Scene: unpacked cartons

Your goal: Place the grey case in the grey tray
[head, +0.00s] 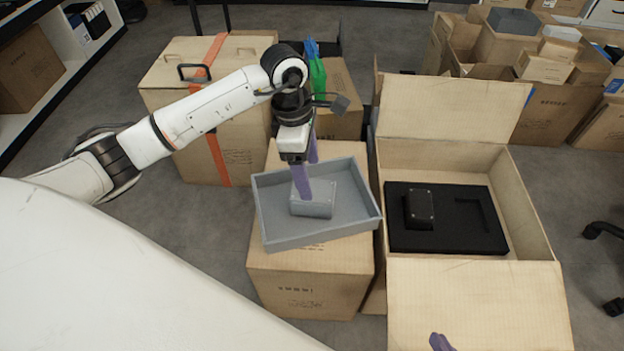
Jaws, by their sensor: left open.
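The grey case (318,206), a small box with a lighter front face, sits inside the grey tray (265,222), near its middle. The tray is shallow and rests on a closed carton. My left gripper (309,180) points down into the tray with its purple fingers apart. One finger overlaps the case in the picture and hides part of it; I cannot tell whether it touches. Only a purple fingertip of my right gripper (440,342) shows at the bottom edge, over the open carton's front flap.
The open carton (525,205) to the right holds black foam (440,237) with a black box (419,208) and an empty recess. A taped carton (165,100) stands behind left. Several cartons fill the back right. A chair base (604,232) is at the right edge.

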